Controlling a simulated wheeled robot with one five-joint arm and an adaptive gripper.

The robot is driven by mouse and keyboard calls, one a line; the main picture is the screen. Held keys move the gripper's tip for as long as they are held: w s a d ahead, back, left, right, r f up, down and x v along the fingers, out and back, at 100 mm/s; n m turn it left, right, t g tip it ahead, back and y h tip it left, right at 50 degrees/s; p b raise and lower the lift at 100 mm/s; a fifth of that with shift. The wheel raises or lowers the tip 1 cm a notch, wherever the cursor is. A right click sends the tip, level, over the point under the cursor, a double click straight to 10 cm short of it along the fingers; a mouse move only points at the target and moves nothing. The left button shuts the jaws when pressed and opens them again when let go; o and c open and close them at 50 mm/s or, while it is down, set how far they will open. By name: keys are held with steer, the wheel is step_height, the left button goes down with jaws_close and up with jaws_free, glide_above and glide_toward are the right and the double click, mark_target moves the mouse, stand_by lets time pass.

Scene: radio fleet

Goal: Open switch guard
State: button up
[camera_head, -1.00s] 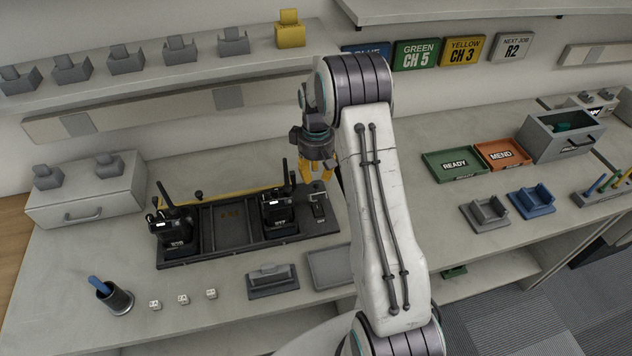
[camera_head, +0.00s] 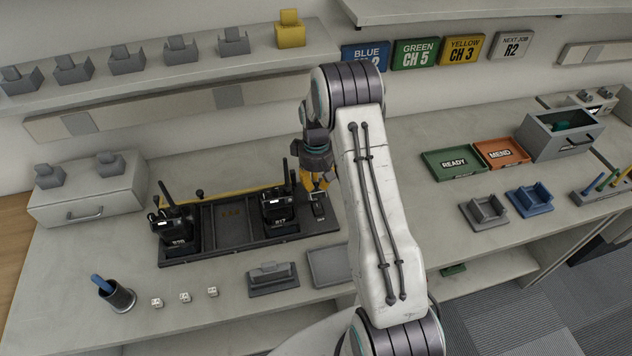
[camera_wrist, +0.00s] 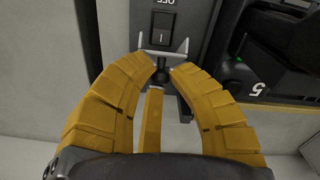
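The switch unit (camera_head: 319,207) sits at the right end of the dark charging rack. In the wrist view, its black rocker switch (camera_wrist: 162,28) shows a bar mark, with "OFF" lettering above it. A grey plate edge, which may be the switch guard (camera_wrist: 150,46), crosses just below the rocker. My gripper (camera_head: 313,186) is low over the unit. In the wrist view, the yellow fingertips of my gripper (camera_wrist: 167,68) lie close together with a narrow gap. A small dark stem shows between them. I cannot tell whether they touch or grip it.
Two radios (camera_head: 175,228) (camera_head: 279,208) stand in the charging rack (camera_head: 229,222), one close left of my gripper. A flat grey tray (camera_head: 329,265) lies in front. A green READY tray (camera_head: 453,163) and orange MEND tray (camera_head: 501,153) are to the right.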

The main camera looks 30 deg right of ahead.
jaws_close()
steer(key=shift+w+r+b, duration=0.1)
steer(key=shift+w+b, duration=0.3)
stand_by(0.4)
steer(key=shift+w+d+b, duration=0.25)
steer(key=shift+w+b, duration=0.6)
steer(key=shift+w, duration=0.1)
steer(key=shift+w+d, duration=0.1)
steer(key=shift+w, duration=0.45)
steer(key=shift+c, duration=0.4)
jaws_free()
steer(key=shift+w, duration=0.15)
steer(key=o, duration=0.4)
steer(key=shift+d, duration=0.15)
steer(key=shift+r, duration=5.8)
